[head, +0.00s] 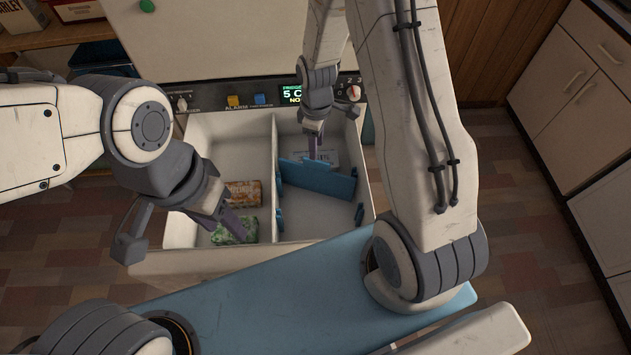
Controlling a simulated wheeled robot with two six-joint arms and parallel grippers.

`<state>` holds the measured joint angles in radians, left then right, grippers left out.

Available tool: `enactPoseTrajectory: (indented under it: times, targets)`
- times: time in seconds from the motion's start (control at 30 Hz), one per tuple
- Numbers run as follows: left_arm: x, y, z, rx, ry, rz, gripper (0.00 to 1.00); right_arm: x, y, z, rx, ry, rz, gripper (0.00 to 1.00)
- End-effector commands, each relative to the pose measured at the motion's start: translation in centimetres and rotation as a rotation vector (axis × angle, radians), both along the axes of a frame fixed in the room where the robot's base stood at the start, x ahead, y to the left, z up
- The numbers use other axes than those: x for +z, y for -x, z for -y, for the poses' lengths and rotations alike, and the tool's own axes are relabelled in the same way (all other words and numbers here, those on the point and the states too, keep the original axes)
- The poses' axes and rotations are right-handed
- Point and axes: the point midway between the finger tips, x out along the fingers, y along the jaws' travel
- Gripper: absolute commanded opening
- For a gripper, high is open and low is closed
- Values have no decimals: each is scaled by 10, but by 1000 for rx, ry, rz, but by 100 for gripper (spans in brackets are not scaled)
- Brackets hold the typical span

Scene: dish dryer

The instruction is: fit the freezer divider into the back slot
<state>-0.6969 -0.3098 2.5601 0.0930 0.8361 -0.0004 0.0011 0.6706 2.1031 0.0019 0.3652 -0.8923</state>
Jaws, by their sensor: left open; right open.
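The blue freezer divider (325,182) is in the right compartment of the white freezer drawer (274,150), spanning much of its width and sitting slightly askew. Blue slot brackets show on the compartment walls, including a front left one (280,218) and a front right one (358,213). I cannot tell whether the divider's ends sit in the back brackets. My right gripper (315,153) is open, just behind the divider's top edge; contact is unclear. My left gripper (238,227) is open over the left compartment, beside a green package (228,232).
A brown package (243,193) lies in the left compartment, and a pale packet (325,157) lies behind the divider. A control panel (215,98) runs along the back. White cabinets (575,85) stand at the right. The right compartment's front is clear.

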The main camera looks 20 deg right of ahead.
Motion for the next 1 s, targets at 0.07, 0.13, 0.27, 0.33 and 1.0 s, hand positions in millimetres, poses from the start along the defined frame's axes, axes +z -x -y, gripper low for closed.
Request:
enactPoseTrajectory:
  times: [0.07, 0.13, 0.27, 0.33, 1.0]
  targets:
    - [-4, 0, 0, 0, 0, 0, 50, -14, -1, 6, 6, 0, -4, 48]
    - [-5, 0, 0, 0, 0, 0, 50, -23, -2, 8, 10, 0, -4, 48]
    - [-7, 0, 0, 0, 1, 1, 50, -44, -1, 7, 11, 1, -6, 48]
    - [-8, 0, 0, 0, 1, 1, 50, -53, -2, 7, 10, 0, -4, 48]
    - [-14, 0, 0, 0, 0, 0, 50, -116, -6, 3, 8, 0, -3, 48]
